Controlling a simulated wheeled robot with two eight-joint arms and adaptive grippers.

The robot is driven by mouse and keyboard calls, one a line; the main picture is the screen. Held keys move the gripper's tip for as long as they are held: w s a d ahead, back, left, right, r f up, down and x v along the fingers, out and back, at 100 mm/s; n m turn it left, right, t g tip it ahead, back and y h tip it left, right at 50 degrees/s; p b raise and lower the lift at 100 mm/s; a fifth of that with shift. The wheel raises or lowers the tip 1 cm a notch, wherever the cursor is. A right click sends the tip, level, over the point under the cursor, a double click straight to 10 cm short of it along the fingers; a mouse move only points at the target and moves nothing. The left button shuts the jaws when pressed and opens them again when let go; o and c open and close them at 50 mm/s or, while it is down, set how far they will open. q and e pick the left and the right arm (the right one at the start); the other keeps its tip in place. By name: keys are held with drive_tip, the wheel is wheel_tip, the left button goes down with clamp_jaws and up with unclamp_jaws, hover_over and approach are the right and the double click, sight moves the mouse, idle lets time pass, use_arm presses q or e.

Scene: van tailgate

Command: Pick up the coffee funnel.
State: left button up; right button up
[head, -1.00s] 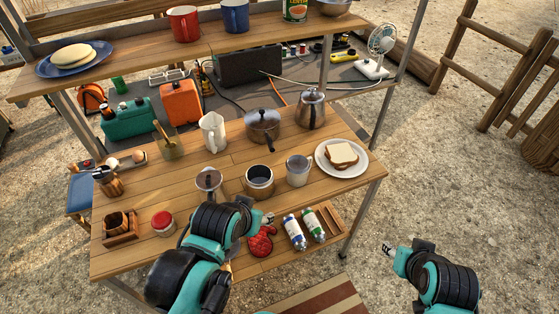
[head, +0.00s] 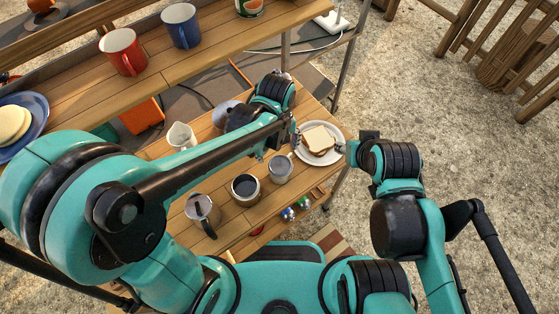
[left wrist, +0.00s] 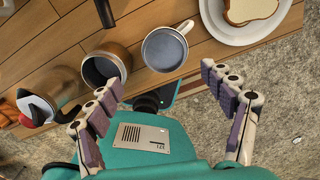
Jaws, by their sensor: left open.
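An open metal cylinder (head: 245,188) stands on the wooden table, between a metal pot with a dark handle (head: 203,210) and a metal cup (head: 281,169). A funnel inside the cylinder cannot be made out. My left gripper (head: 280,143) is open and empty above the table, by the cup. In the left wrist view its fingers (left wrist: 166,115) are spread, with the cup (left wrist: 166,50) and cylinder (left wrist: 104,70) beyond them. My right gripper (head: 343,147) appears at the plate's right edge; its jaws are too small to judge.
A plate (head: 304,155) with a sandwich (head: 319,140) is right of the cup. The shelf above holds a red mug (head: 122,53) and a blue mug (head: 181,26). My left arm hides much of the table.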

sight(281, 169)
use_arm(q)
drive_tip(key=shift+m, duration=0.3)
drive_tip(key=f+b, duration=0.1)
drive_tip(key=f, duration=0.1)
drive_tip(key=f+b, duration=0.1)
drive_tip(key=f, duration=0.2)
drive_tip(key=d+f+b, duration=0.1)
drive_tip(key=f, duration=0.1)
drive_tip(key=shift+s+d+f, duration=0.1)
drive_tip(key=shift+s+f, duration=0.05)
drive_tip(key=shift+s, duration=0.05)
drive_tip(key=shift+f, duration=0.25)
drive_tip(key=shift+f+b, duration=0.2)
drive_tip(key=shift+b, duration=0.1)
drive_tip(key=shift+c, duration=0.3)
drive_tip(key=c, duration=1.1)
